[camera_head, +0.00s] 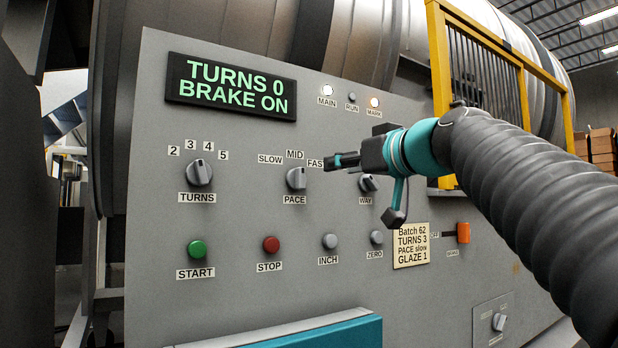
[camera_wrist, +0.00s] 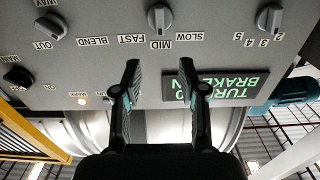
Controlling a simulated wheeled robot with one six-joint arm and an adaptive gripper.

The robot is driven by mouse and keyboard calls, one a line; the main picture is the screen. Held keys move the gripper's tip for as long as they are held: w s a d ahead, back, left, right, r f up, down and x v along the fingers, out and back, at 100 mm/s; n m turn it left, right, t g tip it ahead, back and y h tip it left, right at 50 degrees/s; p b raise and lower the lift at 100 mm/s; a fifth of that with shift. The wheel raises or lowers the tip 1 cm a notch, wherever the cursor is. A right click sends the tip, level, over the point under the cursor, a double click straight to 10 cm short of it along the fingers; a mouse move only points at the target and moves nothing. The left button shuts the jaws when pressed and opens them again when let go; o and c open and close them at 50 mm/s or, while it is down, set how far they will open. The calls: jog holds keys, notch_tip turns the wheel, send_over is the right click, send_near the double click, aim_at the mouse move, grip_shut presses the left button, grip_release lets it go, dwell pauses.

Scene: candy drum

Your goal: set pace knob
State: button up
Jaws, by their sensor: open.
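The pace knob (camera_head: 296,178) is a grey dial on the panel, below the labels SLOW, MID and FAST. Its ridge stands about upright, toward MID. In the wrist view, which is upside down, the pace knob (camera_wrist: 160,18) is at the top middle, beyond my fingertips. My gripper (camera_head: 340,161) is in front of the panel, to the right of the pace knob, and partly covers the way knob (camera_head: 368,184). In the wrist view my gripper (camera_wrist: 158,66) is open, with nothing between its fingers. I see no contact with the knob.
The turns knob (camera_head: 199,172) is to the left. Start (camera_head: 197,249), stop (camera_head: 271,244), inch and zero buttons are below. The display (camera_head: 232,87) reads TURNS 0, BRAKE ON. A note (camera_head: 411,246) reads TURNS 3, PACE slow, GLAZE 1. An orange brake switch (camera_head: 463,233) is at right.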

aim_at(303, 172)
jog(key=p+x, duration=0.3)
jog(key=x, duration=1)
jog(key=shift+w+a, duration=0.15)
jog(key=shift+w, duration=0.05)
grip_shut()
